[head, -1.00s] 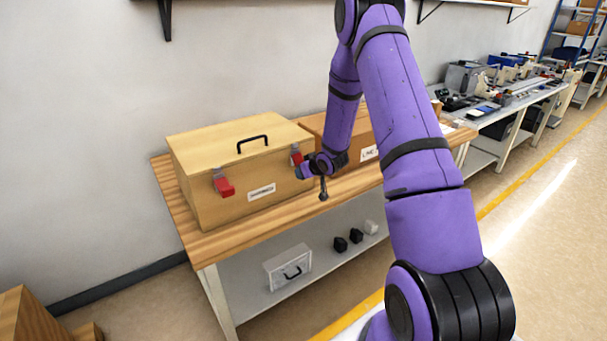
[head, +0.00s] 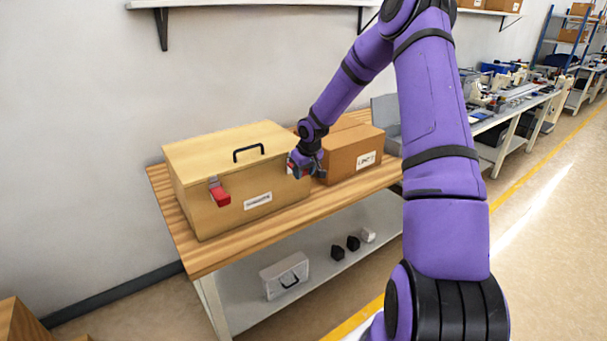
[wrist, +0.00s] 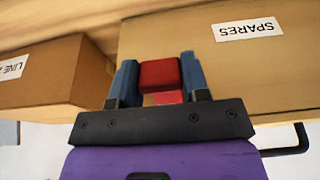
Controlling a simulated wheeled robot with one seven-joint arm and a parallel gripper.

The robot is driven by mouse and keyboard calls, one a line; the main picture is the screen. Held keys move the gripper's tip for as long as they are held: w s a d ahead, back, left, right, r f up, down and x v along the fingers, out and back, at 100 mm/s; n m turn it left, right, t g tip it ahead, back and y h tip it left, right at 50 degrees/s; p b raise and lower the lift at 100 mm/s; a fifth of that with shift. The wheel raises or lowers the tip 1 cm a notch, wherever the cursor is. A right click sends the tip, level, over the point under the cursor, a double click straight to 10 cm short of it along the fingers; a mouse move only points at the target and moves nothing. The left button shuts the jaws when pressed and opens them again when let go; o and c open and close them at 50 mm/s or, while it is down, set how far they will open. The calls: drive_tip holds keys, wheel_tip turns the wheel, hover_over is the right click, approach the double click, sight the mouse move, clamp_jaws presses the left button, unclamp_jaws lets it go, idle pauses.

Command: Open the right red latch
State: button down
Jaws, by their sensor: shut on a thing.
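The wooden box (head: 190,215) stands on the bench with its lid (head: 220,146) down. The right red latch (wrist: 159,75) is on the box front, at the label's right in the head view. My gripper (wrist: 160,66) has a blue finger on each side of this latch and is shut on it. In the head view my gripper (head: 299,168) hides most of the right latch. The left red latch (head: 220,195) is in plain view at the other end of the front, apart from my gripper.
A brown cardboard box (head: 352,152) stands close to the right of the wooden box and my gripper. A black handle (head: 249,152) is on the lid. The lower shelf (head: 240,305) holds a grey case (head: 285,275) and small blocks. The bench top (head: 205,255) before the box is clear.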

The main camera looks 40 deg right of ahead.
drive_tip(key=shift+r, duration=0.15)
idle(0.4)
drive_tip(key=c, duration=0.6)
unclamp_jaws()
drive_tip(key=v, duration=1)
drive_tip(key=shift+r, duration=0.45)
drive_tip(key=shift+w, duration=0.15)
